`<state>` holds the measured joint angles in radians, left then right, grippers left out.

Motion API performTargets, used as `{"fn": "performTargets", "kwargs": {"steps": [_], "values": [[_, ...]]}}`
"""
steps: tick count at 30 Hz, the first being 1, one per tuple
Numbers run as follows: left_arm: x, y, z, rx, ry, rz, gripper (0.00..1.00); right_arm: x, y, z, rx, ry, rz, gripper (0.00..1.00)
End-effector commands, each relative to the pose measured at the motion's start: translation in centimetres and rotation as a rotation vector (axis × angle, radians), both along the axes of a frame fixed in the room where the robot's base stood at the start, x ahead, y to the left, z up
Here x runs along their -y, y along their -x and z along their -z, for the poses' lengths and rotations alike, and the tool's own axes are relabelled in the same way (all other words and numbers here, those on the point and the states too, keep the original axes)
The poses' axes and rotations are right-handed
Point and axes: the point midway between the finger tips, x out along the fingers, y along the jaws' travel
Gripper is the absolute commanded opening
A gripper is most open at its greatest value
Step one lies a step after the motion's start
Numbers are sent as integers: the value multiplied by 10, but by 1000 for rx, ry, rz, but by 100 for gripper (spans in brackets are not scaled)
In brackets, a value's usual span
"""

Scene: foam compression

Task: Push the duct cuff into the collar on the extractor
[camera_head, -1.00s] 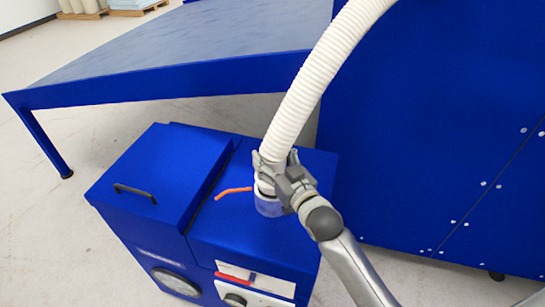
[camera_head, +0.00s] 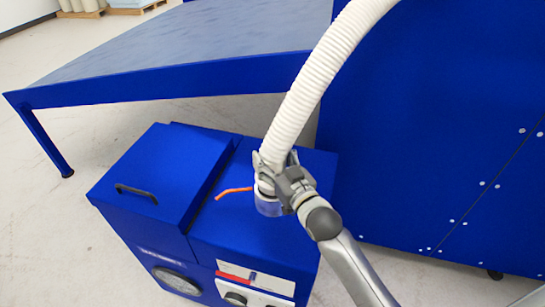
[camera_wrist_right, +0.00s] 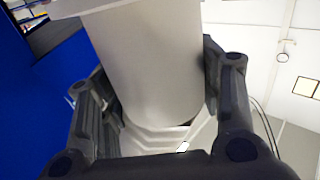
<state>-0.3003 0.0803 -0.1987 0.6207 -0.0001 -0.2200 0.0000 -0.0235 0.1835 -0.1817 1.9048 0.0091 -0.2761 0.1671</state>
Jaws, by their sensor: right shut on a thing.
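The white ribbed duct (camera_head: 311,88) comes down from the top of the head view to its cuff at the extractor. My right gripper (camera_head: 273,172) is shut on the duct cuff (camera_wrist_right: 150,75), with its fingers on both sides of it in the right wrist view (camera_wrist_right: 165,100). The gripper hides part of the joint, so I cannot tell how deep the cuff is. An orange lever (camera_head: 234,192) sticks out left of the collar. My left gripper is not in view.
A blue table (camera_head: 180,85) with a grey top stands behind the extractor. A large blue panel (camera_head: 440,110) stands close on the right. The extractor's lid has a black handle (camera_head: 135,192). Open floor (camera_head: 60,220) lies on the left.

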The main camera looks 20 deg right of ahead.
Motion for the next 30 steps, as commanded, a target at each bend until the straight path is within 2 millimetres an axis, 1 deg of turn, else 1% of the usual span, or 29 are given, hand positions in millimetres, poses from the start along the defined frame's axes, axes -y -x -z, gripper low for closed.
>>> {"fn": "performTargets", "kwargs": {"steps": [10, 30], "values": [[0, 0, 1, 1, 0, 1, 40, 0, 0, 1, 1, 0, 0, 31], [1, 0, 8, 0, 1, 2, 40, 0, 0, 16, -2, 0, 0, 31]]}}
